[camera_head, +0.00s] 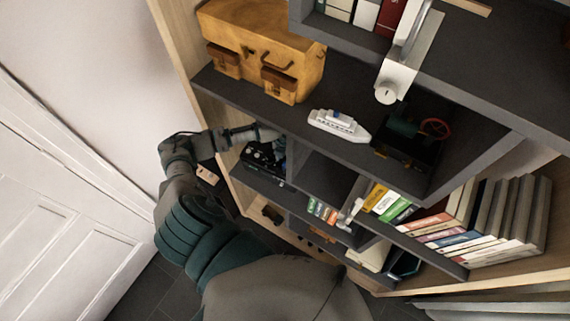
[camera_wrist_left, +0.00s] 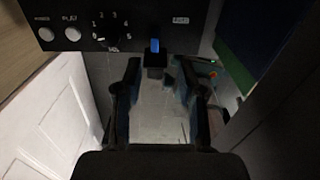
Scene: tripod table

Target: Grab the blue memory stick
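The blue memory stick (camera_wrist_left: 155,46) shows in the left wrist view, upright against the front of a black device (camera_wrist_left: 120,18) with knobs and buttons. My left gripper (camera_wrist_left: 160,75) is open, its two fingers apart on either side below the stick. No contact with the stick shows. In the head view the left arm reaches in to the shelf, and the left gripper (camera_head: 250,134) is beside the black device (camera_head: 262,158). The stick cannot be made out in the head view. My right gripper is not in view.
A yellow case (camera_head: 262,45), a white toy ship (camera_head: 338,125) and a dark machine with a red wheel (camera_head: 434,128) stand on the shelf above. Books (camera_head: 490,225) fill the lower right shelves. A white door (camera_head: 65,220) is at left.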

